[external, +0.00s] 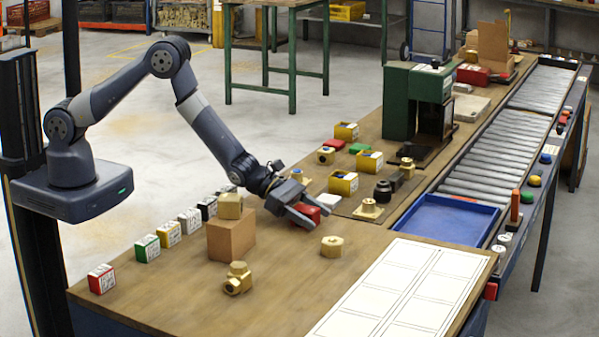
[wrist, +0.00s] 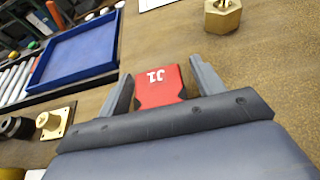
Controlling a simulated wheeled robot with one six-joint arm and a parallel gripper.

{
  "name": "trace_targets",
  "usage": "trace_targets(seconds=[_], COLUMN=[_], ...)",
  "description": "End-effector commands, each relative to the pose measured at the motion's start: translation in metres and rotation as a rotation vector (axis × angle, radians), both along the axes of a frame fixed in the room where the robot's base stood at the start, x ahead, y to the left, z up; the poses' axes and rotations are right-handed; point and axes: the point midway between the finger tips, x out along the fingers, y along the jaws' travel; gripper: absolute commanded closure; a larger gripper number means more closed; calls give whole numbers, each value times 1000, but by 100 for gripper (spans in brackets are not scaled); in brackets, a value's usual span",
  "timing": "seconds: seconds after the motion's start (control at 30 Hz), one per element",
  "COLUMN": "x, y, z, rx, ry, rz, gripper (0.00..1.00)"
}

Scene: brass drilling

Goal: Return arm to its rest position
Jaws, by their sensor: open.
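My gripper (external: 316,214) is low over the workbench (external: 180,285), with my arm stretched out from the left. In the wrist view my gripper (wrist: 162,76) is open, one finger on each side of a red block (wrist: 162,84) marked with white characters. Gaps show beside the block, mostly on the right. The red block (external: 310,202) is partly hidden by the fingers in the external view. Whether it touches the bench or a finger cannot be told.
A brown box (external: 231,238) with a brass block (external: 230,206) on top stands left of my gripper. Brass fittings (external: 238,279) (external: 332,246) lie in front. A blue tray (external: 452,217) and green press (external: 420,100) are to the right. Small labelled blocks line the left edge.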

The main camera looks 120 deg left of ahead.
Motion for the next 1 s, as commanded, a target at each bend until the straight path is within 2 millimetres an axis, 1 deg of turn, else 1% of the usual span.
trace_targets(seconds=[0.3,0.37,0.57,1.0], x=[0,-4,-27,-88], y=[0,0,1,1], z=[3,4,12,38], rx=[0,0,0,1], ry=[0,-1,-1,-1], rz=[0,1,1,2], gripper=[36,36,36,36])
